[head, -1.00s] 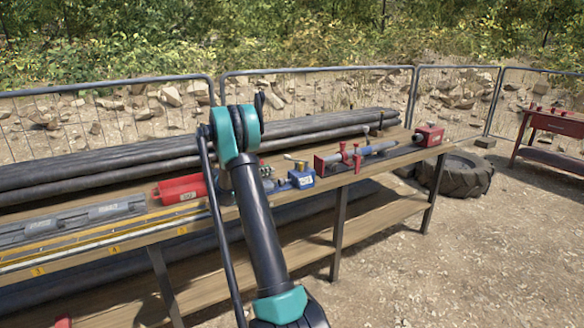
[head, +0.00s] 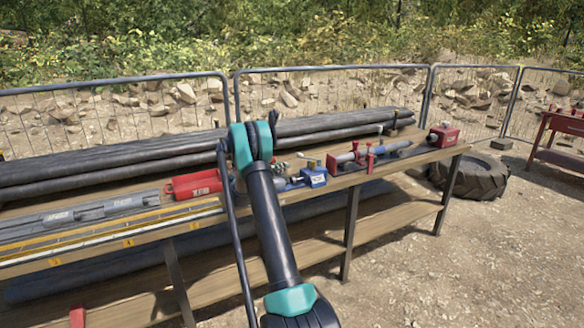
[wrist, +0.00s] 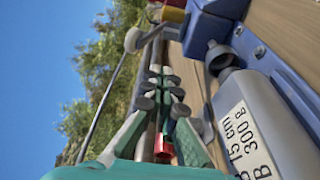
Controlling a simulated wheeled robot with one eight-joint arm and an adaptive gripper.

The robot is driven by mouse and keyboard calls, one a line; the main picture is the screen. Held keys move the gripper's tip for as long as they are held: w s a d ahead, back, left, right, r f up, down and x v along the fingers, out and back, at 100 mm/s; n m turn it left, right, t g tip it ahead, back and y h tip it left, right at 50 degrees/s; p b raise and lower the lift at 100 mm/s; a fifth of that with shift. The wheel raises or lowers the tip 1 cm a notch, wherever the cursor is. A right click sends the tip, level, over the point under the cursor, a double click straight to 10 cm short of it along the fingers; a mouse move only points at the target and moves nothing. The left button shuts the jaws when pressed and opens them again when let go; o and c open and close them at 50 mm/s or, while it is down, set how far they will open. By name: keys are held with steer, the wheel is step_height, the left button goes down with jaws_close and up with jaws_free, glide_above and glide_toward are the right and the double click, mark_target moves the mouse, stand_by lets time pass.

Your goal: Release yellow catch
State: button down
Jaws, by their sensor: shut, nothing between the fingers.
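I cannot make out a yellow catch for certain in either view. In the wrist view my gripper (wrist: 161,72) is shut and empty, its green and grey fingers together. Beside it on the right is a grey body (wrist: 250,125) marked "B 15 cm 300 g", joined to a blue block (wrist: 207,30). A thin rod with a pale round knob (wrist: 133,40) stands left of the fingertips. A red piece with a small yellowish edge (wrist: 173,8) shows beyond. In the head view my arm hides the gripper; a small blue device (head: 315,176) sits just right of the arm.
The long wooden bench (head: 430,156) carries a red cylinder (head: 195,184), a red-and-blue clamp (head: 360,158), a red box (head: 444,136) and long dark pipes (head: 100,160). Bare ground is open at lower right.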

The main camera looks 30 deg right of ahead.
mark_target(312, 164)
steer(key=x, duration=0.8)
steer(key=shift+s+d, duration=1)
steer(key=shift+s, duration=0.2)
steer(key=shift+s+d, duration=0.25)
steer(key=shift+s, duration=0.25)
steer(key=shift+s, duration=1.55)
steer(key=shift+w, duration=0.1)
